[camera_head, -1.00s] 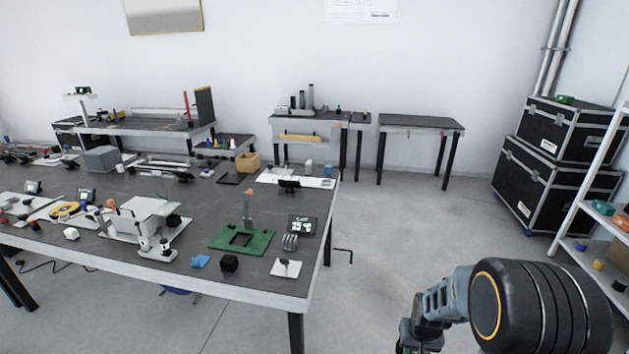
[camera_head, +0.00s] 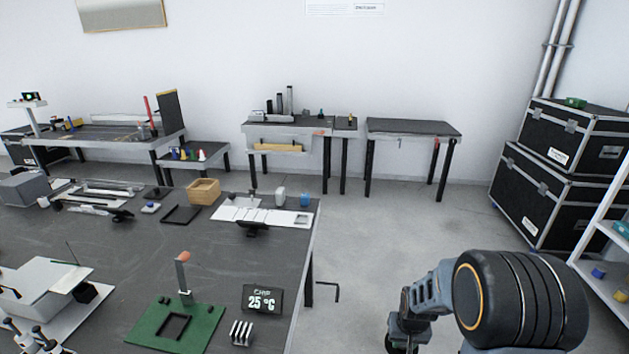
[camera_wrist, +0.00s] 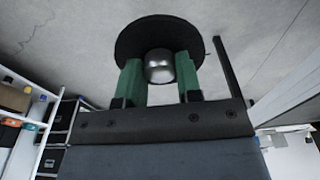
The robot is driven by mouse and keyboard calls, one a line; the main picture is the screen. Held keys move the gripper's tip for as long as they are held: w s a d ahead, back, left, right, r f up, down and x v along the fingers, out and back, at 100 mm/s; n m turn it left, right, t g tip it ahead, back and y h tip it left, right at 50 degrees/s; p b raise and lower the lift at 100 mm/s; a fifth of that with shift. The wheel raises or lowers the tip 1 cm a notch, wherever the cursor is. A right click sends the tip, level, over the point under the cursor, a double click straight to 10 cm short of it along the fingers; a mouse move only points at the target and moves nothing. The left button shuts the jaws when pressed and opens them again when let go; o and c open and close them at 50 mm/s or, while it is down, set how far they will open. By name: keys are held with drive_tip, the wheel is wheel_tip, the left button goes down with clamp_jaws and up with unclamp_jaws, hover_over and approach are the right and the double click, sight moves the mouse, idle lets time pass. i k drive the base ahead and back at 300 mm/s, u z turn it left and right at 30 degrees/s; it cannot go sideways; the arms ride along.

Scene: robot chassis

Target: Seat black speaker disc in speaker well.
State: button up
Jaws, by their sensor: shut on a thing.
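The black speaker disc (camera_wrist: 138,40) shows in the wrist view, with a silver round knob (camera_wrist: 159,66) at its middle. My gripper (camera_wrist: 159,72) has its two green fingers shut on this knob, and the disc sits just beyond the fingertips. Bare grey floor lies behind the disc there. In the head view my arm is at the lower right, to the right of the big dark table (camera_head: 225,262), and the disc cannot be made out. I cannot pick out the speaker well in either view.
The table holds a green plate (camera_head: 147,333) with a square opening, a temperature display (camera_head: 262,300), a wooden box (camera_head: 203,191) and a white board (camera_head: 250,213). Smaller tables (camera_head: 412,128) stand along the wall. Black cases (camera_head: 540,195) and shelves are at right. Floor between is clear.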

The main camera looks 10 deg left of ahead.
sight(204, 191)
drive_tip(key=i, duration=5.45)
drive_tip(key=u, duration=2.35)
drive_tip(key=i, duration=4.8)
drive_tip(key=u, duration=0.25)
